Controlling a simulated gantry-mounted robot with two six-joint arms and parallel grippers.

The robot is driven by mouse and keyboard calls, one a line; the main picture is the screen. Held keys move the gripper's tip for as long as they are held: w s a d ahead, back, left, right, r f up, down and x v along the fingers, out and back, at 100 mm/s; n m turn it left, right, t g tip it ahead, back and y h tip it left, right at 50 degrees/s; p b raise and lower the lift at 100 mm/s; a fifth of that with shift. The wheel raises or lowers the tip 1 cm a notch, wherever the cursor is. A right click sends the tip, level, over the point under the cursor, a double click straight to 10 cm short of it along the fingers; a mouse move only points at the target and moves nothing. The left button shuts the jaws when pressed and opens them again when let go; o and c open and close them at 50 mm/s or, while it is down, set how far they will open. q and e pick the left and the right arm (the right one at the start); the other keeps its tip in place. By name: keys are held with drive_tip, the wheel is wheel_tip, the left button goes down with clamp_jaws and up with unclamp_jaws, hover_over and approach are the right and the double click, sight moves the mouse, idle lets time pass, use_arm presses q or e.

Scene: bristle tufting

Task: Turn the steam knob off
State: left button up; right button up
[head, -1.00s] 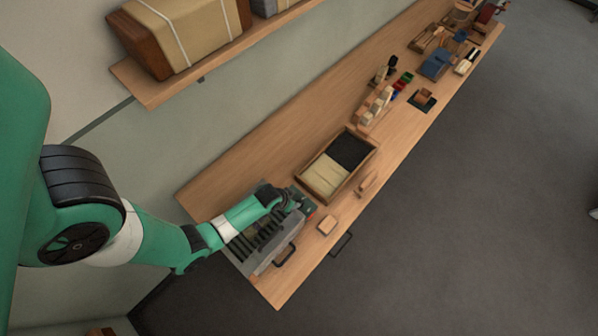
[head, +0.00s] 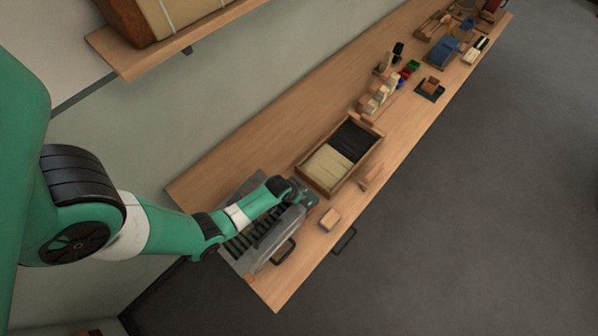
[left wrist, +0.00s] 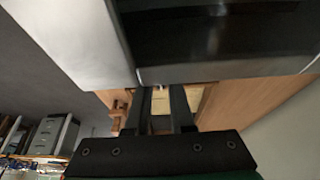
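A grey steam unit (head: 292,222) with a row of black slats and a black handle (head: 284,251) sits at the near left end of the bench. My left gripper (head: 309,198) is at the unit's right end in the head view. In the left wrist view, its two black fingers (left wrist: 161,100) stand apart with a gap between them. Their tips are close to the lower edge of a large grey and dark body (left wrist: 215,35), probably the unit. A small pale spot shows near the tips. I cannot make out the steam knob. My right gripper is not in view.
A wooden tray (head: 372,154) with dark and pale bristle compartments lies just beyond the gripper. A small wooden block (head: 330,220) is near the bench's front edge. Several other items stand farther along the bench (head: 240,150). A wall shelf (head: 150,62) hangs at upper left.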

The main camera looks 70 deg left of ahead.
use_arm(q)
clamp_jaws()
